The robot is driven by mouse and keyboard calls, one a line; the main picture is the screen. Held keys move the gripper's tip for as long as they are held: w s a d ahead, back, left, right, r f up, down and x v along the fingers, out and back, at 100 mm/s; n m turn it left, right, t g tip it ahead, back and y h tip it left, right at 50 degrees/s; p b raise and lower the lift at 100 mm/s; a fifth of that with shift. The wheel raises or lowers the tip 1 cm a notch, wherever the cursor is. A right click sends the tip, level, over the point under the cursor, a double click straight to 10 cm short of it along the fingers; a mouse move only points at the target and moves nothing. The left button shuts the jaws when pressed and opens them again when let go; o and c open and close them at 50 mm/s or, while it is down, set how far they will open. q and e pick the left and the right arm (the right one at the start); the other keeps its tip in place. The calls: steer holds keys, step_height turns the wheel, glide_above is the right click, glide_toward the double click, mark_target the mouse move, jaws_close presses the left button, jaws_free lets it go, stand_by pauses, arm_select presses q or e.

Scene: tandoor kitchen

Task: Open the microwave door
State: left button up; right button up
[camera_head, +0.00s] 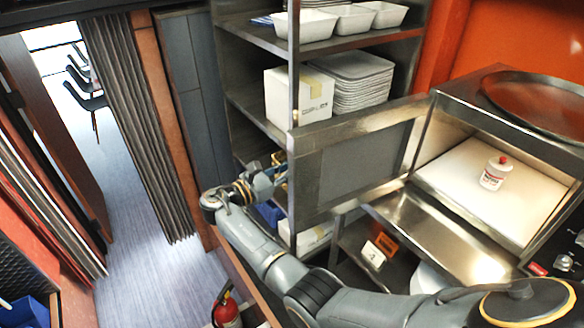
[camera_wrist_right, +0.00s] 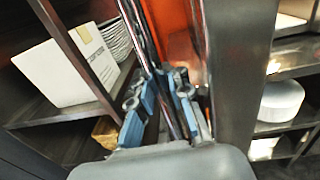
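The microwave (camera_head: 497,185) stands at the right in the head view, its lit inside showing. Its door (camera_head: 352,162) is swung wide open to the left, with its dark window facing the camera. My right arm reaches from the lower right around the door's lower left, and its gripper is largely hidden behind the door's far edge. In the right wrist view, the blue-padded fingers of my right gripper (camera_wrist_right: 164,92) lie on both sides of a shiny upright bar, seemingly the door handle (camera_wrist_right: 143,35), and look closed on it. My left gripper is not in view.
A white bottle with a red cap (camera_head: 495,173) stands inside the microwave. A metal shelf rack (camera_head: 292,200) with a white box (camera_head: 298,95) and stacked trays (camera_head: 352,82) stands close behind the door. A fire extinguisher (camera_head: 227,308) is on the floor. Open floor (camera_head: 150,270) lies at left.

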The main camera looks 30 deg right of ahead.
steer(key=o, duration=0.4)
steer(key=shift+w+a+f, duration=0.1)
steer(key=shift+w+a, duration=0.05)
steer(key=shift+a, duration=0.1)
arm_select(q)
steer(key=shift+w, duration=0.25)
arm_select(e)
steer(key=a, duration=0.5)
steer(key=s+a, duration=0.1)
steer(key=a, duration=0.1)
steer(key=shift+s+a, duration=0.1)
steer(key=shift+a, duration=0.1)
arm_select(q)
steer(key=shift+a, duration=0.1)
arm_select(e)
steer(key=shift+a, duration=0.1)
